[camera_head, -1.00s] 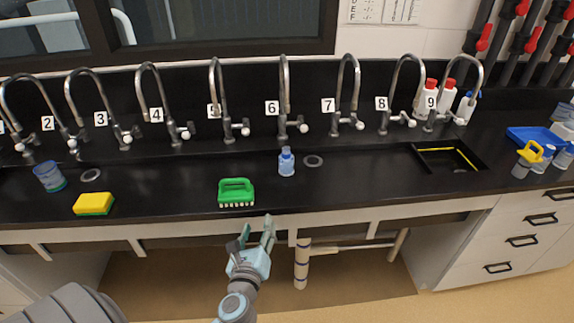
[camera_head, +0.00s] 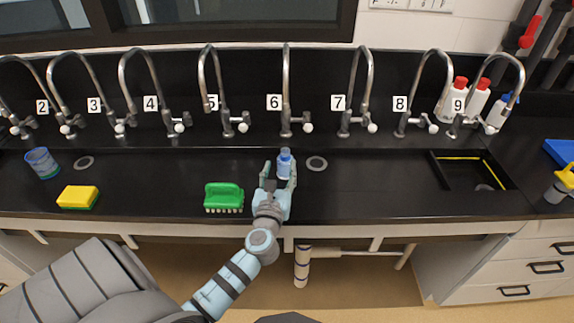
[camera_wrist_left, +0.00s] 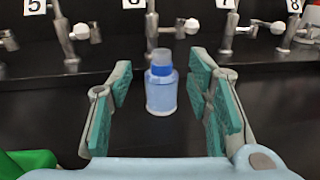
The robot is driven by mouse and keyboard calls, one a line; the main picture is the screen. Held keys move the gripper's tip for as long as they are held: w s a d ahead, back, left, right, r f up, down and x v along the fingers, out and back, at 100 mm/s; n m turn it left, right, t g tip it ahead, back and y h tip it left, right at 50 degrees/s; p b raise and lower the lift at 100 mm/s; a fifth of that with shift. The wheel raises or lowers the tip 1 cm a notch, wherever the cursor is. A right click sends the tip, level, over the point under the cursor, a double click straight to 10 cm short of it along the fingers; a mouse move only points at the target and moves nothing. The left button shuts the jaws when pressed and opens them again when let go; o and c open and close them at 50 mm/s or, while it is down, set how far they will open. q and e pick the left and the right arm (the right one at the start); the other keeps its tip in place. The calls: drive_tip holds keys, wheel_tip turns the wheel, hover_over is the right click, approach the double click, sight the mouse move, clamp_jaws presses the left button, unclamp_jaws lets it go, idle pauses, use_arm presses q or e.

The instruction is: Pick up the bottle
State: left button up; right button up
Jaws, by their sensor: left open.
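The bottle (camera_head: 285,164) is small and pale blue with a darker blue neck and a clear cap. It stands upright on the black counter in front of the tap labelled 6. In the left wrist view the bottle (camera_wrist_left: 161,84) shows between and just beyond the open fingers. My left gripper (camera_head: 278,180) is open and empty, with one finger on each side of the bottle's lower part in the head view. In the wrist view, gaps show between the bottle and both finger pads (camera_wrist_left: 160,100). My right gripper is not in view.
A green brush (camera_head: 224,197) stands left of my gripper. A yellow and green sponge (camera_head: 78,197) and a blue cup (camera_head: 42,163) are farther left. Taps line the back. A sink (camera_head: 470,170) is at right. The counter right of the bottle is mostly clear.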

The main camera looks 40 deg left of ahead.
sight(284, 155)
use_arm(q)
drive_tip(key=x, duration=0.2)
drive_tip(key=f+b+x, duration=0.1)
drive_tip(key=x, duration=0.5)
drive_tip(key=shift+d+f, duration=0.15)
drive_tip(key=shift+f, duration=0.05)
drive_tip(key=shift+s+r, duration=0.1)
drive_tip(key=shift+s, duration=0.05)
drive_tip(key=shift+c, duration=0.2)
clamp_jaws()
